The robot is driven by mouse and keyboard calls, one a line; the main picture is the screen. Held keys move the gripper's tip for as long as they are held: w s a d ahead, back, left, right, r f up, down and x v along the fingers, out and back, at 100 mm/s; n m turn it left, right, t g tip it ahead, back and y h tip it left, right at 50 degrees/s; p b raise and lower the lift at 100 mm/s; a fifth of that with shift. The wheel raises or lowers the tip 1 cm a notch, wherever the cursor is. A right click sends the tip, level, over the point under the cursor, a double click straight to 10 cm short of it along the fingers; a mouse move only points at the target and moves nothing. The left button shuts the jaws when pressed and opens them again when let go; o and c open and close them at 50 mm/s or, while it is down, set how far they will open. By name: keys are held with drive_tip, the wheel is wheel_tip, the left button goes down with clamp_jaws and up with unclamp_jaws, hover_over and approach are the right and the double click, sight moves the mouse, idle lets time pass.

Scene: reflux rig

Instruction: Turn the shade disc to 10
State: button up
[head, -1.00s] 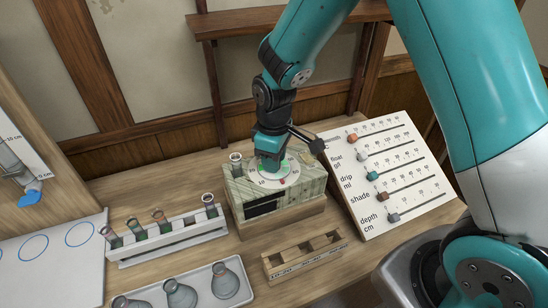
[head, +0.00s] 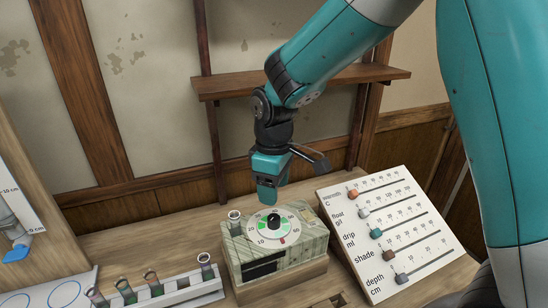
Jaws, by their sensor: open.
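The shade disc (head: 259,231) is a round white dial with numbers round its rim, green patches and a black knob (head: 273,223) at its centre. It lies on top of a pale green, worn box (head: 308,245). A red mark (head: 283,241) sits at the disc's front edge, right of the number 10. My gripper (head: 268,198) points down above the disc, open and empty, apart from the knob. The gap between its fingers is hard to see from here.
A slider board (head: 420,215) stands right of the box, with a brown slider (head: 389,255) on its shade row. A small glass tube (head: 234,222) stands at the box's left rear corner. A test tube rack (head: 180,292) is at front left. A wooden shelf (head: 350,80) juts out behind.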

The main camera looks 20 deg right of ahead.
wheel_tip(320, 180, up, 9)
drive_tip(key=shift+b, duration=0.4)
drive_tip(key=shift+f, duration=0.15)
drive_tip(key=s+a+m+y, duration=0.1)
drive_tip(key=s+a+y, duration=0.1)
drive_tip(key=s, duration=0.9)
drive_tip(key=s+a+m+y, duration=0.1)
drive_tip(key=s+a+y, duration=0.1)
drive_tip(key=s, duration=0.9)
drive_tip(key=shift+a+f, duration=0.3)
drive_tip(key=shift+f, duration=0.1)
